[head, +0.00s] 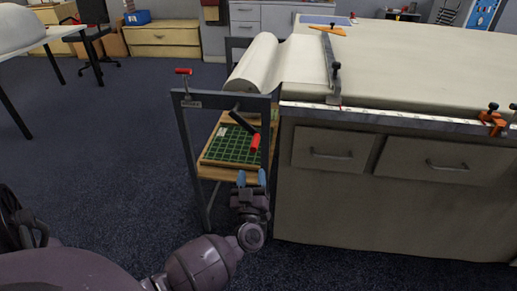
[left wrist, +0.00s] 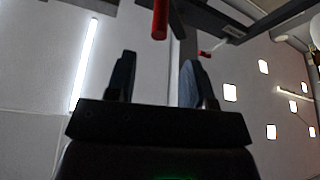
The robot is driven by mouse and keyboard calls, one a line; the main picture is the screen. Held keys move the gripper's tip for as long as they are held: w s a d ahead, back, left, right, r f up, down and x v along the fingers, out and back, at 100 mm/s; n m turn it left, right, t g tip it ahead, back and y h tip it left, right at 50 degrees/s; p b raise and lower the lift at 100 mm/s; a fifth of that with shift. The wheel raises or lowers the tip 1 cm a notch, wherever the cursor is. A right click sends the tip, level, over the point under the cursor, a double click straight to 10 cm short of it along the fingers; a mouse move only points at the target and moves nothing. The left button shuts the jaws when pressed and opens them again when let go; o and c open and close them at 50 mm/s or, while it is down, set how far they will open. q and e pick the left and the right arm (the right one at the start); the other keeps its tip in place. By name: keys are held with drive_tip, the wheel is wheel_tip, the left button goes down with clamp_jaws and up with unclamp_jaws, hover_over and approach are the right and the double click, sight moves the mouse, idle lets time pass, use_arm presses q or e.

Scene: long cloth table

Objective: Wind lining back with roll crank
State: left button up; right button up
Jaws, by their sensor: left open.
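A roll of pale lining (head: 254,62) lies across a dark metal stand at the left end of the long table (head: 420,60), and its sheet runs onto the tabletop. A crank with a red grip (head: 255,143) hangs on the stand's front; the red grip also shows in the left wrist view (left wrist: 160,20). My left gripper (head: 251,179) is open and empty, just below the red grip and apart from it. In the left wrist view its two blue-grey fingers (left wrist: 158,80) stand apart with the grip beyond them. My right gripper is not in view.
A second red-handled part (head: 184,72) sits on the stand's left post. A green gridded mat (head: 232,144) lies on the stand's wooden shelf. A metal rule (head: 400,114) edges the table, with orange clamps (head: 493,120).

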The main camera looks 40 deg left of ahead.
sight(254, 146)
use_arm(q)
drive_tip(key=b+x, duration=0.1)
drive_tip(key=x, duration=0.7)
drive_tip(key=shift+w+a, duration=0.25)
drive_tip(key=shift+w, duration=0.05)
drive_tip(key=shift+w+a+r, duration=0.4)
drive_tip(key=shift+w+r, duration=0.05)
clamp_jaws()
